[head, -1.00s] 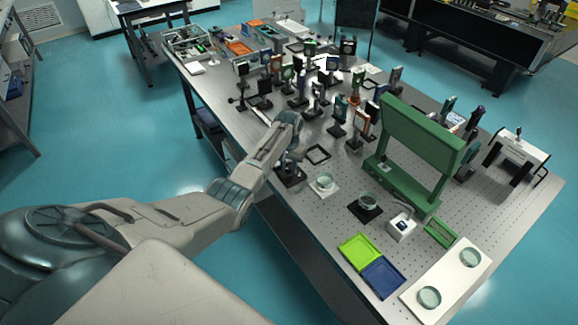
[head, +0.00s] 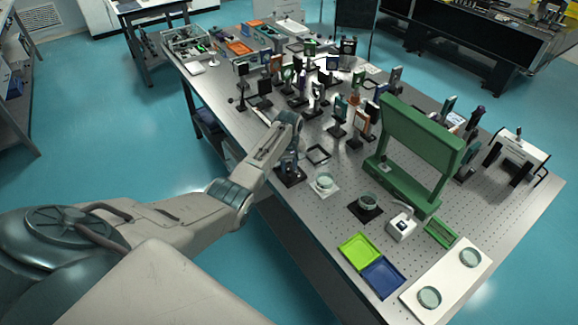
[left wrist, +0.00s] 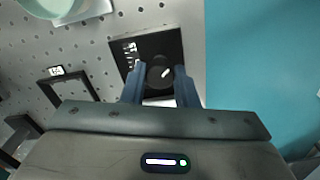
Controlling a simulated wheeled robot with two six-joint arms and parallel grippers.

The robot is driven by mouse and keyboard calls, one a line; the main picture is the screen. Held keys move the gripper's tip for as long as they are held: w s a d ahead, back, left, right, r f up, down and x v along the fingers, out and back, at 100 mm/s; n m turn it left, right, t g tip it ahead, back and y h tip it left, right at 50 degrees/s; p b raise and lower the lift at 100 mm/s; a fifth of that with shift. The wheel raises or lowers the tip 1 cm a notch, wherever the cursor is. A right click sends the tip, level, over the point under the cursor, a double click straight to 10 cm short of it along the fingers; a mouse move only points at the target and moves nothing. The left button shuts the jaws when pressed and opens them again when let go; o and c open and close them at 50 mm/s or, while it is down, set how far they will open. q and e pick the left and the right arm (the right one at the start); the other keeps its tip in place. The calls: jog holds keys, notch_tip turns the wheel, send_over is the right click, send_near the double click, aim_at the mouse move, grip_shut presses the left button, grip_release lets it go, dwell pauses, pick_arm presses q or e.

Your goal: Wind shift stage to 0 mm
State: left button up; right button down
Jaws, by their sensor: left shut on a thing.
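The shift stage (left wrist: 172,44) shows in the left wrist view as a black square base with white scale marks and a round dark knob (left wrist: 160,74) with a white mark. It stands near the table's edge, and in the head view its black base (head: 290,178) shows below my left gripper (head: 288,162). In the left wrist view the two fingers of my left gripper (left wrist: 160,88) are on either side of the knob, shut on it. The scale reading is too small to tell. My right gripper is not in view.
Beside the stage are an empty black square frame (head: 318,154) and a glass dish on a white plate (head: 325,184). Several optic mounts stand behind. A tall green frame (head: 420,140) stands to the right.

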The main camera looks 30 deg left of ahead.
aim_at(289, 167)
pick_arm(q)
jog(key=shift+r, duration=0.1)
dwell(0.4)
jog(key=o, duration=1)
notch_tip(289, 167, up, 11)
jog(key=b, duration=0.3)
